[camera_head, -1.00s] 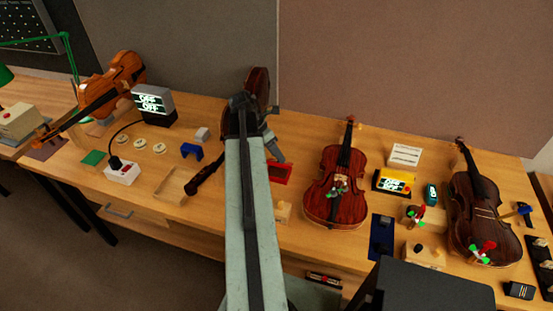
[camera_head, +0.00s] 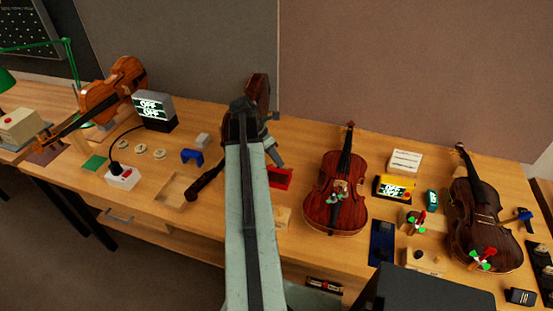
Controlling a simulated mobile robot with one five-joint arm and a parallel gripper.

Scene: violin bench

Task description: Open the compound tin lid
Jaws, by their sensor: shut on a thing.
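My gripper (camera_head: 276,158) is at the end of my arm, right of the dark upright violin and just above a small red box (camera_head: 281,178). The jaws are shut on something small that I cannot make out. The red box is open-looking with a dark inside and is partly hidden by the gripper. I cannot tell for sure which object is the compound tin, or where its lid is; the red box is the nearest to the jaws.
A violin (camera_head: 336,190) lies right of the gripper, and another (camera_head: 481,215) lies farther right. A wooden tray (camera_head: 175,188), a blue stand (camera_head: 191,157) and a white socket box (camera_head: 122,178) lie left. A wooden block (camera_head: 283,216) sits near the front edge. Some bare bench shows between them.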

